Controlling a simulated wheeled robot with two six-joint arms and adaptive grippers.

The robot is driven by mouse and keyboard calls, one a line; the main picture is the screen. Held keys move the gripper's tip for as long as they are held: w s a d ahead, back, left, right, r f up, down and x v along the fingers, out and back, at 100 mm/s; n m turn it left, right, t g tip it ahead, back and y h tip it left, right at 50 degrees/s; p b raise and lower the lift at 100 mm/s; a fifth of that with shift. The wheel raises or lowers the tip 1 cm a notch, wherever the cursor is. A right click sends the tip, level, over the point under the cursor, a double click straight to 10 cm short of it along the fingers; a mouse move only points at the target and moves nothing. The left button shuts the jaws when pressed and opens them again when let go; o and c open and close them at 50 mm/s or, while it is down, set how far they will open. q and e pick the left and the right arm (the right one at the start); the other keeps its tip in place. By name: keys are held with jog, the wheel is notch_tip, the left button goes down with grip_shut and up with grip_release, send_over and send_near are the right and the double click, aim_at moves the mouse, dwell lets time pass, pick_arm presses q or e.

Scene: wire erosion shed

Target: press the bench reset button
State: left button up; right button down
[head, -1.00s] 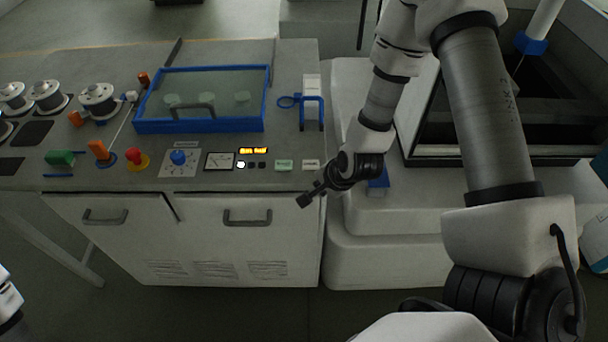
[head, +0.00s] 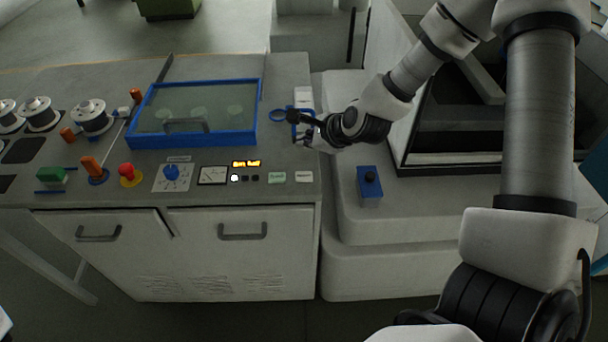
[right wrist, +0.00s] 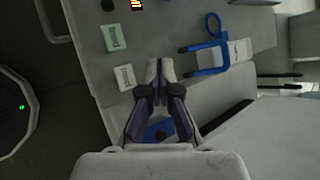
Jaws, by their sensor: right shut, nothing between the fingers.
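My right gripper (head: 299,128) is shut and empty above the right end of the bench, in front of a blue bracket. In the right wrist view its fingertips (right wrist: 159,72) are together, right of a pale key. My left gripper is out of view.
A blue box with a black knob (head: 369,180) sits on the pale ledge right of the bench. The blue bracket (right wrist: 212,62) and a blue-framed clear lid (head: 256,137) stand on the bench. A blue dial (head: 171,173) and spools (head: 91,117) are further left.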

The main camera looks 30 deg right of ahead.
aim_at(305, 177)
notch_tip(305, 177, down, 8)
jog(key=b, duration=0.6)
jog(key=shift+s+f+b, duration=0.1)
jog(key=shift+f+b, duration=0.2)
jog(key=shift+b, duration=0.35)
dwell(0.5)
jog(key=shift+f+b, duration=0.45)
jog(key=shift+b, duration=0.15)
jog(key=shift+f+b, duration=0.35)
jog(key=shift+b, duration=0.1)
dwell(0.4)
jog(key=shift+r+p, duration=0.55)
jog(key=shift+r, duration=0.3)
